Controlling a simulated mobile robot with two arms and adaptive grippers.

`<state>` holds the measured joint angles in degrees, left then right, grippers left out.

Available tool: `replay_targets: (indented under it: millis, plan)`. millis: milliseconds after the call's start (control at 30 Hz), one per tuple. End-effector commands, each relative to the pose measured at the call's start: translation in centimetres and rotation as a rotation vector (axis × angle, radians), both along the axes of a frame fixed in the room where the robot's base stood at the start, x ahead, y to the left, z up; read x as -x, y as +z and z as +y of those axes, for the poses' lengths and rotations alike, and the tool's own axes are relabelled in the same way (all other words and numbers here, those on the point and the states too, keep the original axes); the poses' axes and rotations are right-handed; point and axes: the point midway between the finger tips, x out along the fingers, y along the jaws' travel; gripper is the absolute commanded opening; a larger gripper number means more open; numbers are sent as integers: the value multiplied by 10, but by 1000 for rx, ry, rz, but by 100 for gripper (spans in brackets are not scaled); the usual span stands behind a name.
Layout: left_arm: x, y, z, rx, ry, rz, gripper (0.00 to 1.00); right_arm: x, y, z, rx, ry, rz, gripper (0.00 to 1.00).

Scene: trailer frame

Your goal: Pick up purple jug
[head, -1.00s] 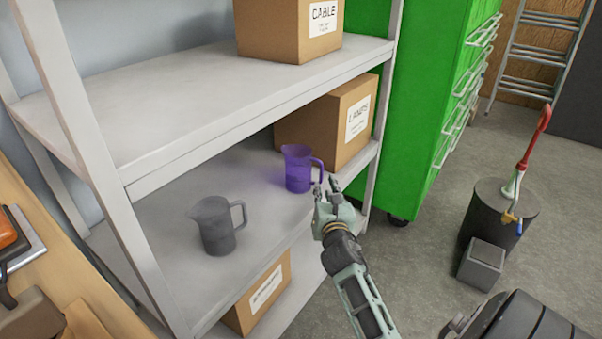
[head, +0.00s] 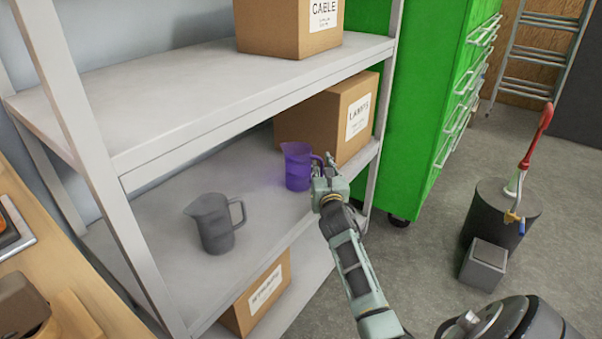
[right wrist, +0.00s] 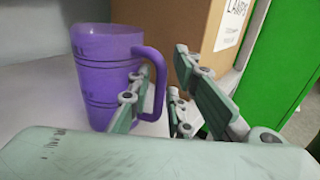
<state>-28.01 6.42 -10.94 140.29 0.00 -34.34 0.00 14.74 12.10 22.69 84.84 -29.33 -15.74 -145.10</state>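The purple jug (head: 297,167) stands upright on the middle shelf (head: 165,225), near its right end. It fills the left of the right wrist view (right wrist: 98,80), with its handle toward my gripper. My right gripper (head: 325,168) is at the handle side of the jug. In the right wrist view its fingers (right wrist: 161,72) are apart, one on each side of the handle. The left finger appears to lie in the gap between handle and jug body; contact is not clear. My left gripper is not in view.
A grey jug (head: 215,225) stands to the left on the same shelf. A cardboard box (head: 335,120) sits close behind the purple jug. The upper shelf (head: 200,95) lies above, and a green drawer cabinet (head: 425,110) stands right of the rack.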

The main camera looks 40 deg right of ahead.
Motion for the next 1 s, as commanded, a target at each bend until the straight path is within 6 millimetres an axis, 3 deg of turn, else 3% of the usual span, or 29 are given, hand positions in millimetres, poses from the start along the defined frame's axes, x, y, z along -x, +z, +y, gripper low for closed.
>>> replay_targets:
  millis: [267,467,1000]
  plan:
    - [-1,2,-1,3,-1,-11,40,-1,0,-1,0,0,0,18]
    - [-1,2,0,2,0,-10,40,-1,0,-1,-1,0,1,0]
    - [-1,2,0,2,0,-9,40,-1,1,-1,1,0,-1,0]
